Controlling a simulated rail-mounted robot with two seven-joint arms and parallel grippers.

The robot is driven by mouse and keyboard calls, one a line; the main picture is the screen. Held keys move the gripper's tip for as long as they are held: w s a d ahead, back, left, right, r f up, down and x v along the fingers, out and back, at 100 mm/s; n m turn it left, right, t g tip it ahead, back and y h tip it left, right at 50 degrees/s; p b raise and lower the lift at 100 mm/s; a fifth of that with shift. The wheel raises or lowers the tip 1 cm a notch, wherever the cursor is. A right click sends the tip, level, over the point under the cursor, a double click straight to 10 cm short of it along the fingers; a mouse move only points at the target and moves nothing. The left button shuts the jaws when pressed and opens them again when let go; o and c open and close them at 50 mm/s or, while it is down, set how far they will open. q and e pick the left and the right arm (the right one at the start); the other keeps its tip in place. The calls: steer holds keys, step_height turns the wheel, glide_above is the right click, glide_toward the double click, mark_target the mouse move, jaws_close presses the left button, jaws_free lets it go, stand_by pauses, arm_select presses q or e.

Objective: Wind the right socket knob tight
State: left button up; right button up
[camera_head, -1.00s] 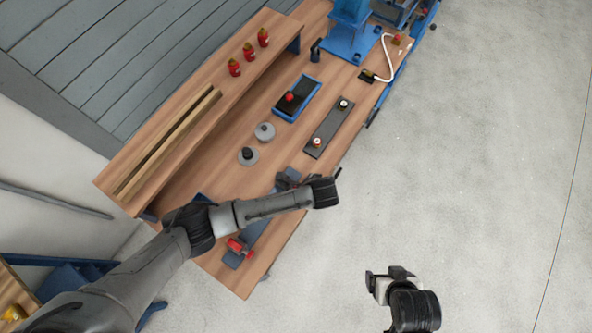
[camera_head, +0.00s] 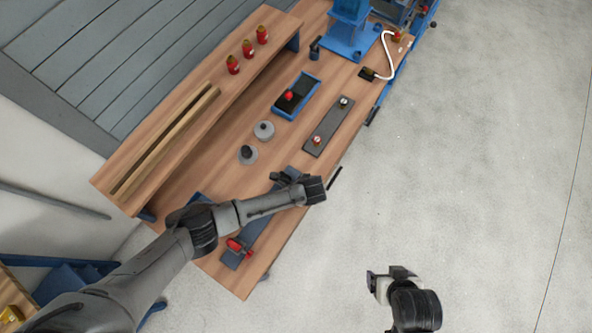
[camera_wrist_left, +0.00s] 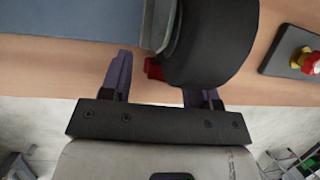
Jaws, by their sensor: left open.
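A dark plate (camera_head: 328,128) on the bench carries two small sockets with knobs. The upper knob (camera_head: 344,102) is pale and dark. The lower knob (camera_head: 317,140) is pale and red. I cannot tell which is the right one. In the left wrist view, a red and yellow knob (camera_wrist_left: 306,60) stands on a dark plate at the right edge, apart from my fingers. My left gripper (camera_head: 283,178) is open near the top end of a blue bar. Its fingers (camera_wrist_left: 160,80) straddle a large dark rounded part that I cannot identify. My right gripper (camera_head: 385,275) looks open and empty over the floor.
The blue bar (camera_head: 262,222) has a red clamp (camera_head: 238,248). Several red bottles (camera_head: 248,49) stand on the raised shelf. The floor at right is clear.

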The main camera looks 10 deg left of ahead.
arm_select(q)
steer(key=c, duration=0.9)
steer(key=shift+r+g, duration=0.1)
steer(key=shift+g, duration=0.4)
steer(key=shift+w+d+g+y, duration=0.1)
steer(key=shift+w+g+y, duration=0.05)
steer(key=shift+g+y, duration=0.2)
steer(key=shift+w+f+m+g+y+b, duration=0.1)
steer(key=shift+f+m+g+y+b, duration=0.15)
steer(key=shift+g+b, duration=0.3)
steer(key=shift+w+f+m+g+y+b, duration=0.15)
steer(key=shift+g+y+b, duration=0.15)
steer(key=shift+g, duration=0.4)
steer(key=shift+c, duration=0.2)
steer(key=shift+s+r+g+b, duration=0.15)
steer(key=shift+r+g+b, duration=0.15)
steer(key=shift+g, duration=0.1)
steer(key=o, duration=0.9)
steer(key=shift+o, duration=0.2)
